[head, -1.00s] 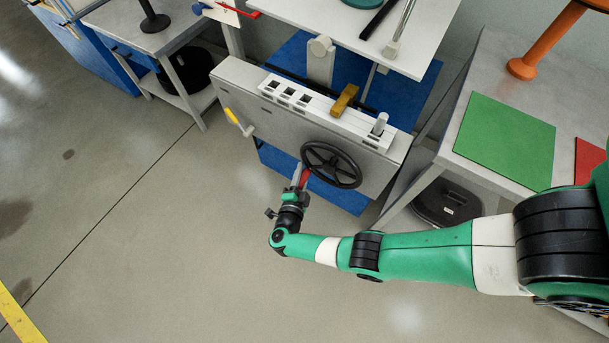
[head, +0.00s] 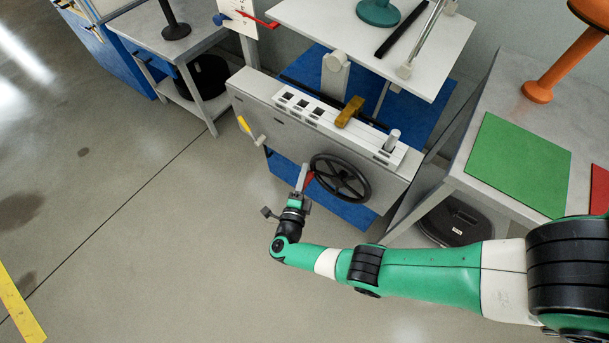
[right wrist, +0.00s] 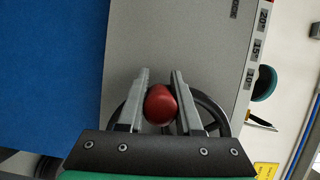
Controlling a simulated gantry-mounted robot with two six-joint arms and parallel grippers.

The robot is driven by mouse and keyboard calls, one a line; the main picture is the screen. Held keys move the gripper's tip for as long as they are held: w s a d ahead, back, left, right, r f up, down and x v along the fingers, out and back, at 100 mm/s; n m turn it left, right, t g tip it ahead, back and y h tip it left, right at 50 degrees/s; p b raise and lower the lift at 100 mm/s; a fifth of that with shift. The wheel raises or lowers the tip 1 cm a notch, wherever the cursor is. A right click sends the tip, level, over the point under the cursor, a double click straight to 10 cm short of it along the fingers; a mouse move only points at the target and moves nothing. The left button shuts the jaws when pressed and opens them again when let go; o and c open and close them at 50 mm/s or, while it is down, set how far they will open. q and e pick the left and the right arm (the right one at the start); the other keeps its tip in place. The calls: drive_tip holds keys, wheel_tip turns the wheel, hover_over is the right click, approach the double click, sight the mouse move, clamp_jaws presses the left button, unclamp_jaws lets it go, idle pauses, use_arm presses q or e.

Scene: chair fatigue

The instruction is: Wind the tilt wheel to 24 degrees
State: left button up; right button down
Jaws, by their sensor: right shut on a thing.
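The tilt wheel (head: 340,178) is a black spoked handwheel on the front of a grey panel (head: 262,120). Its red knob (right wrist: 160,104) sits between the fingers of my right gripper (right wrist: 161,78) in the right wrist view, partly hiding the wheel rim (right wrist: 212,112) behind. In the head view my right gripper (head: 305,175) is at the wheel's left side, shut on the knob. Angle labels (right wrist: 257,47) reading 20, 15 and 10 show at the panel edge; no pointer reading is clear. My left gripper is out of view.
A white tabletop (head: 345,45) stands above and behind the panel. A yellow-handled crank (head: 246,127) sticks out left of the wheel. A bench with a green mat (head: 518,163) stands right. The floor (head: 150,250) in front is clear.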

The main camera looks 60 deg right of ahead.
drive_tip(key=c, duration=0.9)
unclamp_jaws()
drive_tip(key=shift+d, duration=0.1)
drive_tip(key=shift+o, duration=0.2)
drive_tip(key=v, duration=1.1)
drive_tip(key=shift+a, duration=0.35)
